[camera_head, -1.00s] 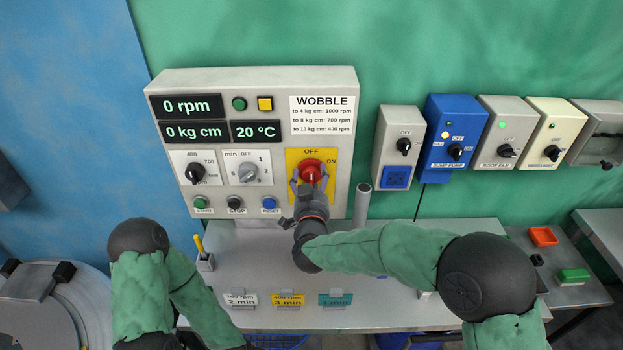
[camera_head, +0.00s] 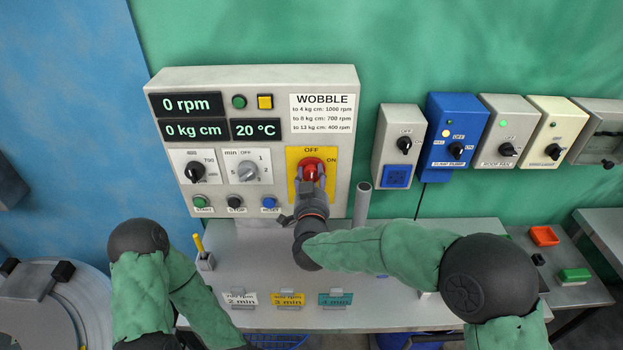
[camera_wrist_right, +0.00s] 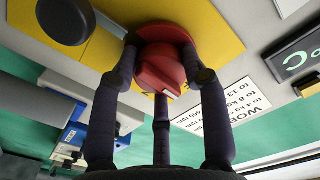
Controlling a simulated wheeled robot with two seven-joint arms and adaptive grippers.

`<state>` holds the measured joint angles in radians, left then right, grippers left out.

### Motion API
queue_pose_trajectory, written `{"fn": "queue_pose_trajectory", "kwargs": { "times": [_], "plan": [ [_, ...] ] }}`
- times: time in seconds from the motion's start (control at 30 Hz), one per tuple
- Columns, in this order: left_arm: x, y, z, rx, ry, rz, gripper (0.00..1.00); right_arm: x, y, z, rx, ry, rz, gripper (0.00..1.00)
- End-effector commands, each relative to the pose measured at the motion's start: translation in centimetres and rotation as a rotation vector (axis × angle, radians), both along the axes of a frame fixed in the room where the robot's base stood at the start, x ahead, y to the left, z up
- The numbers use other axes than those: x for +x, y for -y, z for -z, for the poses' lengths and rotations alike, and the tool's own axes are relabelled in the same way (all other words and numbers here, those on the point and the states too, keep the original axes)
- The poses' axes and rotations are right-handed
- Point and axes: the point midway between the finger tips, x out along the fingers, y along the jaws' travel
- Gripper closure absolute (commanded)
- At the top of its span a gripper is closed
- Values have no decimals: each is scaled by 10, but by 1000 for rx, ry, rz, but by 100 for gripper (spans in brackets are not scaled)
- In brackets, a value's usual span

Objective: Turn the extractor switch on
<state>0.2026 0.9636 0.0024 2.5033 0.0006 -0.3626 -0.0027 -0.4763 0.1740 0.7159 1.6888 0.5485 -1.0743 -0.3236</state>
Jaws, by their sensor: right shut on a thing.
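The extractor switch is a red rotary knob (camera_head: 312,165) on a yellow plate (camera_head: 293,158) at the lower right of the grey control panel (camera_head: 275,85). The plate is marked OFF above and ON to the upper right. My right gripper (camera_head: 310,180) is shut on the knob, reaching it from below. The right wrist view shows the red knob (camera_wrist_right: 160,68) between the dark fingers of the gripper (camera_wrist_right: 163,85). I cannot tell exactly which mark the knob points to. The panel displays read 0 rpm, 0 kg cm and 20 °C. My left gripper is out of view.
Below the panel is a grey table (camera_head: 390,318) with small label cards (camera_head: 288,299) and an upright grey tube (camera_head: 362,200). Right of the panel are a grey switch box (camera_head: 388,150) and a blue pump box (camera_head: 440,110). Several more boxes hang further right.

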Motion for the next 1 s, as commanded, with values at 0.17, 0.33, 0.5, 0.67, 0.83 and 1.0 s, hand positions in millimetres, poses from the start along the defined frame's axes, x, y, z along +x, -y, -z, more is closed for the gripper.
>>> {"fn": "queue_pose_trajectory", "kwargs": {
  "times": [0.17, 0.33, 0.5, 0.67, 0.83, 1.0],
  "plan": [
    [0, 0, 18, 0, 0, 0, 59, 1, 1, 0, 103, 9, 2, 87],
    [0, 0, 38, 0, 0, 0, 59, 1, 2, 0, 247, 12, 2, 87],
    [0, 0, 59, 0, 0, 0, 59, 1, 2, 0, 408, 12, 2, 87],
    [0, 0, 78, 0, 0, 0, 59, 1, 3, 0, 562, 13, 3, 87],
    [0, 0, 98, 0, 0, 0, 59, 1, 3, 0, 724, 12, 3, 87],
    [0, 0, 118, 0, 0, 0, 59, 1, 3, 0, 886, 12, 2, 87]
  ]
}}
